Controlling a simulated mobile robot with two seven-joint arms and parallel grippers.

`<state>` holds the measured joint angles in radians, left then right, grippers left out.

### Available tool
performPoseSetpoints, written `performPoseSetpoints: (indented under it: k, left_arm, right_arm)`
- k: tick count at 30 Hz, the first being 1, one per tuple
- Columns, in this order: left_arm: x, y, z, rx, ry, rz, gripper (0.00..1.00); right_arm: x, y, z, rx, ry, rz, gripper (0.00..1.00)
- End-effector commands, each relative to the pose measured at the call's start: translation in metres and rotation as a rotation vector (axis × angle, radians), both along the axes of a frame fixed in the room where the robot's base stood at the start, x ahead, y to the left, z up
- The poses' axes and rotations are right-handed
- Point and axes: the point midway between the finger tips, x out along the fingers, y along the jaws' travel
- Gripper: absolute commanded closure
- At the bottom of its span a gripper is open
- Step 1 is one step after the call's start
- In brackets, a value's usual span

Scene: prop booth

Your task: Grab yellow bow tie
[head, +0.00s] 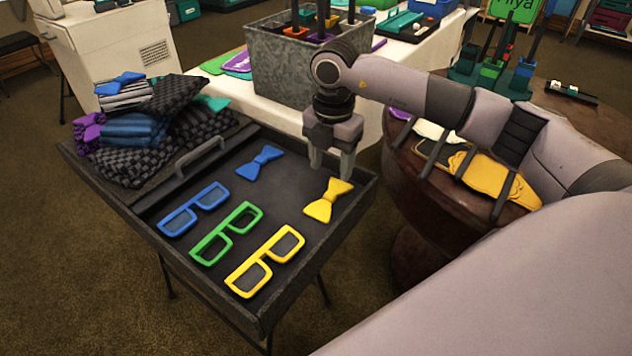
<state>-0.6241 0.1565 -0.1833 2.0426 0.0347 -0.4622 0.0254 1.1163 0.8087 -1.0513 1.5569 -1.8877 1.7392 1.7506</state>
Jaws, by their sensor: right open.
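The yellow bow tie (328,200) lies flat on the right part of a dark tray (282,162) with a raised rim. My right gripper (332,174) is open and points down just above and behind the bow tie. Its jaws hold nothing, and a small gap seems to part the fingertips from the bow tie. A blue bow tie (259,162) lies to the left in the same tray. My left gripper is not in view.
Blue glasses (194,208), green glasses (227,233) and yellow glasses (265,261) lie in the tray. Folded clothes (150,131) are piled at its left end. A metal bin (281,70) stands behind. A round brown table (437,178) stands right, under my right arm.

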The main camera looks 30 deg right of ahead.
Motion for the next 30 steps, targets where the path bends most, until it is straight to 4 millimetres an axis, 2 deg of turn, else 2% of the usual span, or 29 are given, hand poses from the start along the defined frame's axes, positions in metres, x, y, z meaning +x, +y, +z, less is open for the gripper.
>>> performPoseSetpoints:
  k: [8, 17, 26, 27, 29, 30]
  left_arm:
    - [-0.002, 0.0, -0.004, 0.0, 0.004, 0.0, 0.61]
    - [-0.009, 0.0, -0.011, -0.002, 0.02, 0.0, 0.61]
    - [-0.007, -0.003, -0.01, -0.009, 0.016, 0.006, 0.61]
    - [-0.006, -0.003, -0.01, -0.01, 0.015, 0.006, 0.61]
    - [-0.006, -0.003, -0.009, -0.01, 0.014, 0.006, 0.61]
    - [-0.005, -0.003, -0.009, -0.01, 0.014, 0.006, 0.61]
  right_arm:
    - [-0.002, 0.001, -0.025, 0.002, 0.003, 0.001, 0.43]
    - [-0.006, 0.003, -0.066, 0.002, 0.002, 0.001, 0.43]
    - [-0.005, 0.003, -0.072, 0.002, 0.0, 0.002, 0.43]
    - [-0.005, 0.003, -0.072, 0.002, 0.0, 0.002, 0.49]
    - [-0.005, 0.003, -0.071, 0.002, 0.0, 0.002, 0.69]
    - [-0.005, 0.003, -0.071, 0.002, 0.0, 0.002, 0.82]
